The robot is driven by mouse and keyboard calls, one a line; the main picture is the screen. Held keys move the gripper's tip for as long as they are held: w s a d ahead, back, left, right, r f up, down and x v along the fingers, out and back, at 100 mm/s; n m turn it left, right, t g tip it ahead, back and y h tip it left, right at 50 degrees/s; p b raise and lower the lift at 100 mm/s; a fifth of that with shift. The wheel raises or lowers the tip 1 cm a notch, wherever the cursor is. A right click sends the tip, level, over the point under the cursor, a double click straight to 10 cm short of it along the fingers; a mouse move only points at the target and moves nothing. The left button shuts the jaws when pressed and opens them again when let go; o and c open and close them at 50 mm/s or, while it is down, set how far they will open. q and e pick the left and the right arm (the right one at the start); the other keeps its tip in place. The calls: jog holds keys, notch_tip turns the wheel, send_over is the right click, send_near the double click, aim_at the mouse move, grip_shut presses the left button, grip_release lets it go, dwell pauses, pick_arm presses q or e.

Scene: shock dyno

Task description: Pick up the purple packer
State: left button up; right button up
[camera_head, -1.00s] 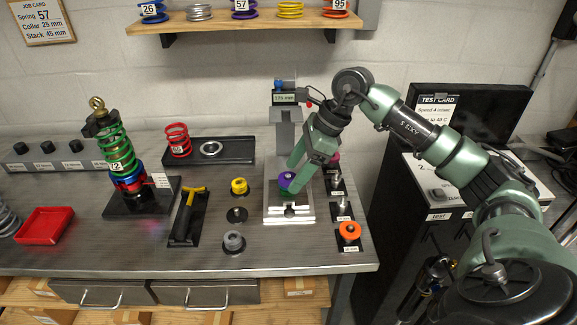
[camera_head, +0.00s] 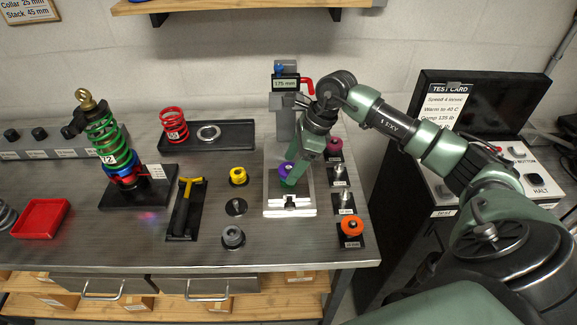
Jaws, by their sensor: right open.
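The purple packer (camera_head: 286,169) sits on the light metal base plate of the height gauge (camera_head: 274,205), below its display. My right gripper (camera_head: 289,176) reaches down from the upper right, with its green fingers around or beside the packer and partly covering it. The right gripper is open; whether its fingers touch the packer cannot be told. My left gripper is not in view.
Yellow (camera_head: 238,175), grey (camera_head: 232,237) and orange (camera_head: 351,227) packers stand close by. The green-spring shock (camera_head: 108,143), yellow-handled tool (camera_head: 188,206) and red tray (camera_head: 40,218) are to the left. A black test cabinet (camera_head: 395,190) stands to the right.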

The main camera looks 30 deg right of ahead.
jog(key=c, duration=1.4)
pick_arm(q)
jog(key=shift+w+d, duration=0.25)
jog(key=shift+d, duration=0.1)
